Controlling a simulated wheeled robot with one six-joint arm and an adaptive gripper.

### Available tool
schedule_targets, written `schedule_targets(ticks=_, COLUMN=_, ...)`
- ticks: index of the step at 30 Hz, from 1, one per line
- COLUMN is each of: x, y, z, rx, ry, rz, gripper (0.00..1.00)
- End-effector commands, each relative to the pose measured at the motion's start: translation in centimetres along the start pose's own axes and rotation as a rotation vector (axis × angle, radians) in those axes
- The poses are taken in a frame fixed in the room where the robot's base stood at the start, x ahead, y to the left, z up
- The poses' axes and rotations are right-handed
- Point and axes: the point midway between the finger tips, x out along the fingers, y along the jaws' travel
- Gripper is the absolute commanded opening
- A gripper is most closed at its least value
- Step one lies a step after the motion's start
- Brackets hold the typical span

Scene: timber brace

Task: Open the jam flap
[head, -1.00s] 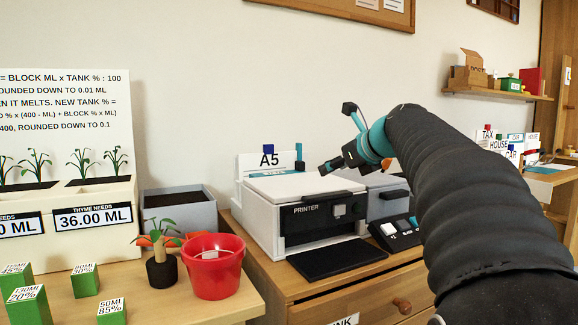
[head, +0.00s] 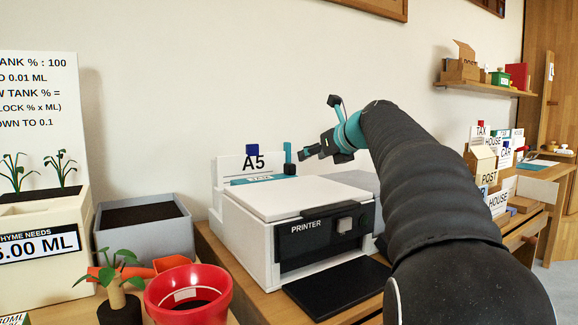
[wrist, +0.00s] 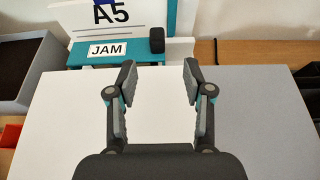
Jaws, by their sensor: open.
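The white printer (head: 310,200) stands on a wooden cabinet. A dark knob (wrist: 157,39) sits at the flap's right end, near an upright teal post (wrist: 171,18). My gripper (head: 312,152) is above the back of the printer, to the right of the post. In the wrist view my gripper (wrist: 160,75) is open and empty over the white lid. The knob lies beyond the gap between the fingers, apart from them.
A white A5 sign (head: 240,163) stands behind the flap. A grey soil box (head: 142,222) and a red pot (head: 188,296) are on the left. A black tray (head: 340,285) sticks out at the printer's front.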

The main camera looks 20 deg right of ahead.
Motion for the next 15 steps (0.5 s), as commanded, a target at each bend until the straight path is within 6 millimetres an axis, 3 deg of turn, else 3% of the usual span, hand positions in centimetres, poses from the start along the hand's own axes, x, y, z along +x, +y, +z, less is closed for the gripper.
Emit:
schedule_targets(ticks=6, x=4.4, y=0.4, z=-0.1, rx=-0.002, ry=0.002, rz=0.009, gripper=0.51)
schedule_targets(ticks=15, x=9.5, y=0.3, z=-0.1, rx=-0.001, ry=0.001, rz=0.004, gripper=0.51)
